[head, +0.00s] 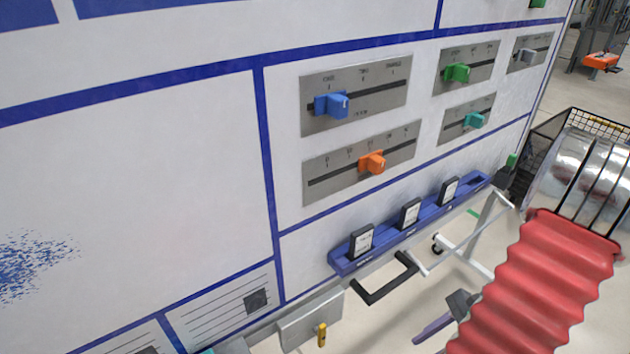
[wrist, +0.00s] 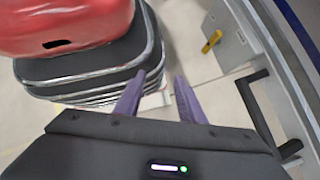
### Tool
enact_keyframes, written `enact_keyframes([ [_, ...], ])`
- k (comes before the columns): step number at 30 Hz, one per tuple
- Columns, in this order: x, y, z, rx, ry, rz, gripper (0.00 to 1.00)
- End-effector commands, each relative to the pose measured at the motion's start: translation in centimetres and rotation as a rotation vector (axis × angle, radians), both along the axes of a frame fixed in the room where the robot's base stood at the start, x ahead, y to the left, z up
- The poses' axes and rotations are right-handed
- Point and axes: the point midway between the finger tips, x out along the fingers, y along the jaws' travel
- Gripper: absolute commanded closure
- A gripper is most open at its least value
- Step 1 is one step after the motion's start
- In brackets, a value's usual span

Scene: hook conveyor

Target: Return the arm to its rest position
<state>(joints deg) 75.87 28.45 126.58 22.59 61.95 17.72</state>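My gripper shows in the wrist view (wrist: 159,76) as two purple fingers standing apart. In the head view my gripper (head: 430,330) is low in the picture, right of the centre, with one purple finger clear and the other hard to make out. It hangs apart from the white panel (head: 160,160), to the right of a black handle (head: 385,289). The handle also shows to the right of the fingers in the wrist view (wrist: 262,115); nothing touches it.
The panel carries several sliders, among them a blue one (head: 332,105) and an orange one (head: 373,162). A blue rack (head: 400,236) with three cards sticks out below them. A grey box (head: 311,318) with a yellow piece (head: 322,335) sits low. A wire basket (head: 545,140) stands right.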

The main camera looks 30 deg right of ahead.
Motion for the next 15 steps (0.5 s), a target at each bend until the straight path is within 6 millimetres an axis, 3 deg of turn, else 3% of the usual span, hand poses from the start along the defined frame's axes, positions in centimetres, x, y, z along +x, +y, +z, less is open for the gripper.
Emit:
enact_keyframes([
  [15,4.8,3.0,7.2,-0.351,-0.115,0.589,0.64],
])
